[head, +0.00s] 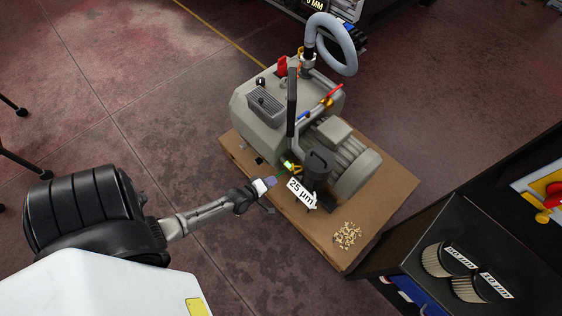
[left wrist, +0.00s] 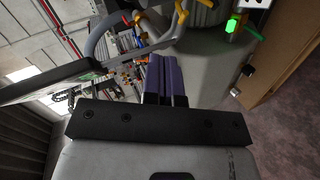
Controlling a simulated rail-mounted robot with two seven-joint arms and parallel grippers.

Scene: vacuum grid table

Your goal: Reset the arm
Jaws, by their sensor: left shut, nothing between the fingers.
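My left gripper (head: 266,184) is shut and empty. In the head view it is at the left front edge of the wooden board, pointing at the grey vacuum pump (head: 262,115). In the left wrist view its purple fingers (left wrist: 166,78) are together with nothing between them, and the pump body (left wrist: 205,65) is behind them. A label reading "25 µm" (head: 301,192) is just right of the fingertips in the head view, near the pump's black lower fitting. My right gripper is not in view.
The pump stands on a wooden board (head: 395,185) with a pile of small pale pieces (head: 347,235) at its front. A black cabinet at the right holds two filter cartridges (head: 437,260) labelled in white. Red floor is open at the left.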

